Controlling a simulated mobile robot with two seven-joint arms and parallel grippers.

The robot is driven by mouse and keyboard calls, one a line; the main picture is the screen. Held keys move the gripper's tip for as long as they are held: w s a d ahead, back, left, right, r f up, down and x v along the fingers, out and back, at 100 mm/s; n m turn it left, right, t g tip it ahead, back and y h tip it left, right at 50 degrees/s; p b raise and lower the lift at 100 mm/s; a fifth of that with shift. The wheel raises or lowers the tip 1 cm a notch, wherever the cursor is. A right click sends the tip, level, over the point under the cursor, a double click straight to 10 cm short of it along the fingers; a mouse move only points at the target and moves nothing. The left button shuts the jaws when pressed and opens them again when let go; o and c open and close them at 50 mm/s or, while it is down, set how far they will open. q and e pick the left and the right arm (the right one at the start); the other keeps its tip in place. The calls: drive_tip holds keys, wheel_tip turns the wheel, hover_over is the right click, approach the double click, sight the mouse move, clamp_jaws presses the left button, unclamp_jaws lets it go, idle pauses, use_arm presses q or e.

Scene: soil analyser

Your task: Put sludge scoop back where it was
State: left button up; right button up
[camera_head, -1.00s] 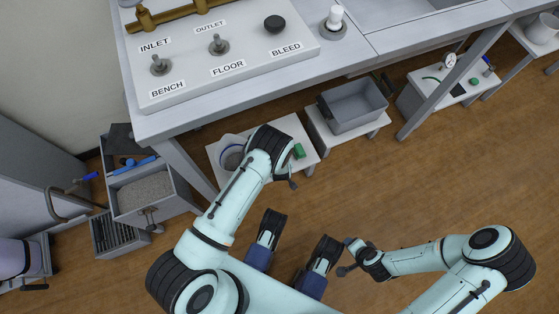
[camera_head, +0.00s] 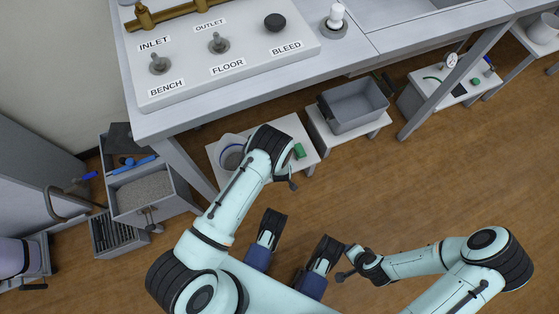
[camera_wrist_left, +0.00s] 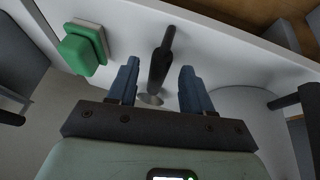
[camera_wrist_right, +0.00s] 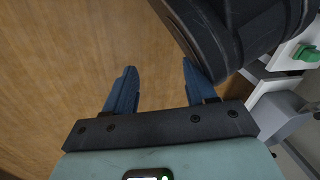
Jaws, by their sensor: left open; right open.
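The sludge scoop appears to be the black-handled tool with a shiny metal end (camera_wrist_left: 166,52) on a white low table (camera_wrist_left: 215,35) in the left wrist view. My left gripper (camera_wrist_left: 160,66) is open, with one finger on each side of the handle and gaps on both sides. Whether the tool rests on the surface or stands up from it I cannot tell. In the head view, my left arm hides the tool and the gripper's fingers. My right gripper (camera_wrist_right: 155,72) is open and empty above the wooden floor.
A green block (camera_wrist_left: 80,50) lies left of the tool; it also shows in the head view (camera_head: 299,151). A grey bin (camera_head: 354,105) stands to the right. Open floor lies right.

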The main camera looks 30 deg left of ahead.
use_arm(q)
drive_tip(key=p+v, duration=0.4)
drive_tip(key=v, duration=0.9)
use_arm(e)
drive_tip(key=a+r, duration=0.3)
drive_tip(key=r, duration=0.3)
drive_tip(key=shift+s+r+n+y, duration=0.3)
drive_tip(key=shift+r, duration=0.05)
